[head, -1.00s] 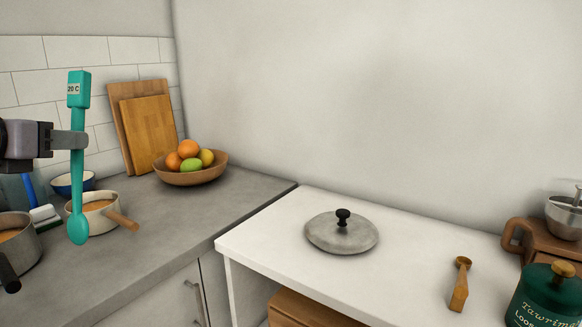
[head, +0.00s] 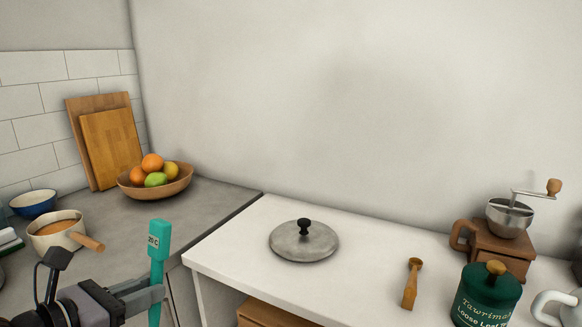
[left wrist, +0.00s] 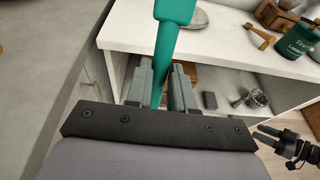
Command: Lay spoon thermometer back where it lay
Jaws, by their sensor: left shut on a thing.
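The teal spoon thermometer (head: 158,242), with a "20 C" label near its top, stands upright in my left gripper (head: 150,294). The gripper is shut on its shaft, in front of the gap between the grey counter and the white table. In the left wrist view, the thermometer (left wrist: 172,38) runs up between the fingers (left wrist: 166,92); its spoon end is hidden. In the head view the lower end runs out of the picture. My right gripper (left wrist: 268,137) shows small at the lower right of the left wrist view, its fingers apart and empty.
The white table (head: 350,265) holds a grey lid (head: 304,243), a wooden scoop (head: 411,285), a green tea tin (head: 487,298) and a grinder (head: 497,245). The grey counter (head: 205,205) holds a fruit bowl (head: 155,185) and a pot (head: 57,236). The table's left part is clear.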

